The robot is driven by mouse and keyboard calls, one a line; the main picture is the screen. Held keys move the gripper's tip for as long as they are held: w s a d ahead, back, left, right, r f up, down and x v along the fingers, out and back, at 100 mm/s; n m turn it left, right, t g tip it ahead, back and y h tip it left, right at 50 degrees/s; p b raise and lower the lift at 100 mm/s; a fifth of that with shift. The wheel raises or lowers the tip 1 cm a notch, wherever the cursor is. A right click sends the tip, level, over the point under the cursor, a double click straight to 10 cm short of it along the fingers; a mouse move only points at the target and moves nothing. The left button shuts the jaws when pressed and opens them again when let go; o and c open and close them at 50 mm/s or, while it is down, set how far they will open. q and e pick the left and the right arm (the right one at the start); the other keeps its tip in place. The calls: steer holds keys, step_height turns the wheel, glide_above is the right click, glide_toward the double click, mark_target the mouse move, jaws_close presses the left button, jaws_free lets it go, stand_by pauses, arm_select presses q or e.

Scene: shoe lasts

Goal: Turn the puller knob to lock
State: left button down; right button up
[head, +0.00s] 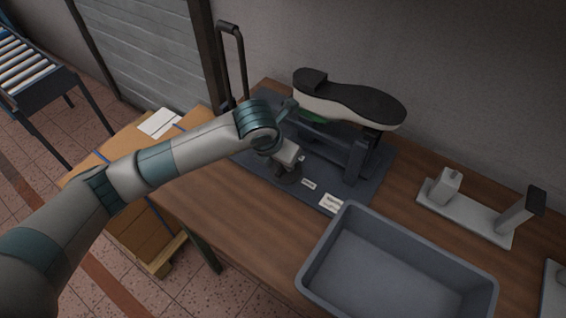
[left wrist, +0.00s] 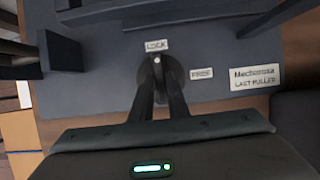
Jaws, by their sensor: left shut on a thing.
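The last puller stands on a dark base plate (head: 375,190) at the back of the table. A shoe (head: 350,98) sits on it sole up, with a bit of green last (head: 312,117) showing beneath. The round dark puller knob (head: 288,177) is at the plate's front. My left gripper (left wrist: 161,72) is shut on the knob, which is partly hidden by the fingers. In the left wrist view, the knob's light mark (left wrist: 157,60) points at the LOCK label (left wrist: 156,45). The FREE label (left wrist: 201,74) is to its right. My right gripper is not in view.
A grey empty bin (head: 395,275) stands at the front right of the table (head: 215,200). A grey stand (head: 470,208) is farther right. A tall dark lever (head: 232,60) rises at the plate's left end. Cardboard boxes (head: 128,150) are to the left.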

mark_target(278, 173)
arm_select(q)
steer(key=shift+r, duration=0.1)
stand_by(0.3)
steer(key=c, duration=1.7)
jaws_free()
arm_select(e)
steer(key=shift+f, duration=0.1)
arm_select(q)
steer(key=shift+s+a+r, duration=0.1)
steer(key=shift+s+r, duration=0.1)
steer(key=shift+r, duration=0.4)
steer(key=b+v, duration=0.2)
steer(key=v, duration=0.3)
steer(key=shift+s+a+r, duration=0.1)
steer(key=shift+r, duration=0.1)
steer(key=b+v, duration=0.2)
steer(key=v, duration=0.8)
steer(key=shift+s+r, duration=0.2)
steer(key=shift+r, duration=0.05)
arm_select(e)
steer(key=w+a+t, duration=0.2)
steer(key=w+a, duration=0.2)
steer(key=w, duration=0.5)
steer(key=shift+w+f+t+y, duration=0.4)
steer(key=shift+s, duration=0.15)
